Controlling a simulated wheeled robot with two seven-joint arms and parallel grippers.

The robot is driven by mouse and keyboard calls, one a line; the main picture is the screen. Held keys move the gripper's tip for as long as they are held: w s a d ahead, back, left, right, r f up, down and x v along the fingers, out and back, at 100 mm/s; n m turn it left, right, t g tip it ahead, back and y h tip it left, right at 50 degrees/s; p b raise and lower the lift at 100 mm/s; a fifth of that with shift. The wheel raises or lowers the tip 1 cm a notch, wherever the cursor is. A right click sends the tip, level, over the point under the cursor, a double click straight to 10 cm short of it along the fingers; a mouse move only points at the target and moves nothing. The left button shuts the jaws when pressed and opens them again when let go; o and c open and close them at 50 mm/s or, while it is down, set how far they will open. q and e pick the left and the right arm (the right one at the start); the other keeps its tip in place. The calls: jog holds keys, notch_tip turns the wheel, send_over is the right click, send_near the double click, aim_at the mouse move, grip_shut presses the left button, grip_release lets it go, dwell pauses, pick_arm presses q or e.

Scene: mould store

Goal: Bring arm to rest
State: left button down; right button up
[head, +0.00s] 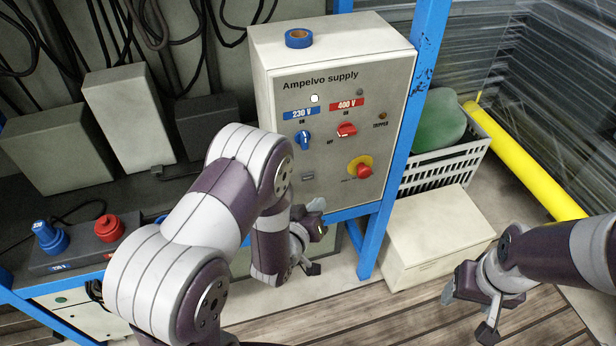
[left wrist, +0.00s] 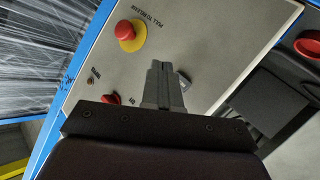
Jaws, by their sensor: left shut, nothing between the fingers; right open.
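The panel carries a blue 230 V knob (head: 303,140), a red 400 V knob (head: 347,130) and a red stop button (head: 361,167) on a yellow ring. The stop button also shows in the left wrist view (left wrist: 124,30). I cannot tell the fingertips' exact gap from the panel. My right gripper (head: 467,312) is open and empty at the lower right, above the floor.
A blue tape roll (head: 299,38) lies on the box. A blue post (head: 400,130) stands right of it. Beyond are a white crate (head: 440,170) with a green item, a pale box (head: 435,235) and a yellow pipe (head: 525,165). Red and blue plugs (head: 109,228) stand at left.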

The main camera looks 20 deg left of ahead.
pick_arm(q)
jog(key=s+a+f+m+g+y+p, duration=0.2)
jog(key=s+f+m+g+p, duration=0.15)
jog(key=s+g, duration=0.55)
jog(key=s+a+r+g+p, duration=0.1)
jog(key=s+r+p, duration=0.3)
jog(key=r, duration=0.7)
jog(key=s+a+r+g+p, duration=0.1)
jog(key=s+r+g+p, duration=0.2)
jog(key=r, duration=0.8)
jog(key=shift+s+a+r+p, duration=0.15)
jog(key=shift+s+a+p, duration=0.2)
jog(key=shift+s+p, duration=0.05)
